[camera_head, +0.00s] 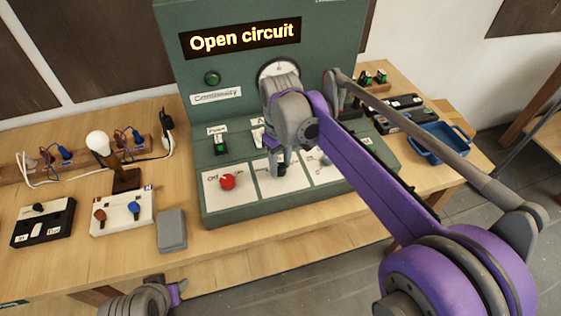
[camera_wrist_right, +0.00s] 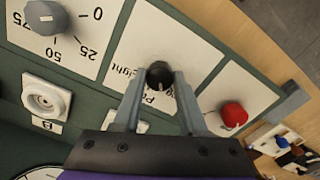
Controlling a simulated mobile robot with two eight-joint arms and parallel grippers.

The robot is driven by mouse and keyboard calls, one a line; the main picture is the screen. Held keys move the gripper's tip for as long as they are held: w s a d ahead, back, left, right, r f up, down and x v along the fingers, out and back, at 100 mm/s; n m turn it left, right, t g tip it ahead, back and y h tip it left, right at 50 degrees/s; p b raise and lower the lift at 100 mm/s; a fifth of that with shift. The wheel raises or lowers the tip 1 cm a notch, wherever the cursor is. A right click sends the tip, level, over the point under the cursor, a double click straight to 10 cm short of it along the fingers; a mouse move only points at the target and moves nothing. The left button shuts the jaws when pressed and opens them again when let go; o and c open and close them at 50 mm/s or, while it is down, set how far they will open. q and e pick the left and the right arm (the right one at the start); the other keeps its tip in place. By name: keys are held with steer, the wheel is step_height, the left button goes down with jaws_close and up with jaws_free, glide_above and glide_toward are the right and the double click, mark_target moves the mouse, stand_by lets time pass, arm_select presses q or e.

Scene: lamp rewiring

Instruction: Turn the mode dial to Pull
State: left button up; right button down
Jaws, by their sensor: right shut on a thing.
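The mode dial is a black round knob (camera_wrist_right: 158,74) with a light pointer mark, on a white plate with partly hidden lettering. In the right wrist view my right gripper (camera_wrist_right: 157,80) has one finger on each side of the knob and is shut on it. In the head view the right gripper (camera_head: 280,162) is over the middle white plate (camera_head: 294,183) of the green test stand, and it hides the knob. Which label the pointer faces cannot be read. My left gripper (camera_head: 178,290) is at the bottom edge, away from the stand, with its jaws unclear.
A red knob (camera_head: 227,182) is on the plate left of the dial. A grey knob (camera_wrist_right: 47,18) with a number scale is on the other side. The stand's display (camera_head: 241,38) reads "Open circuit". A lamp (camera_head: 98,145) is at left; a blue bin (camera_head: 435,142) is at right.

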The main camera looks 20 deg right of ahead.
mark_target(280, 167)
steer(key=m, duration=0.3)
steer(key=shift+m, duration=0.3)
steer(key=shift+m+p, duration=0.4)
steer(key=shift+m, duration=1.4)
steer(key=shift+c, duration=2.3)
jaws_free()
step_height(280, 167, up, 11)
steer(key=shift+p, duration=0.4)
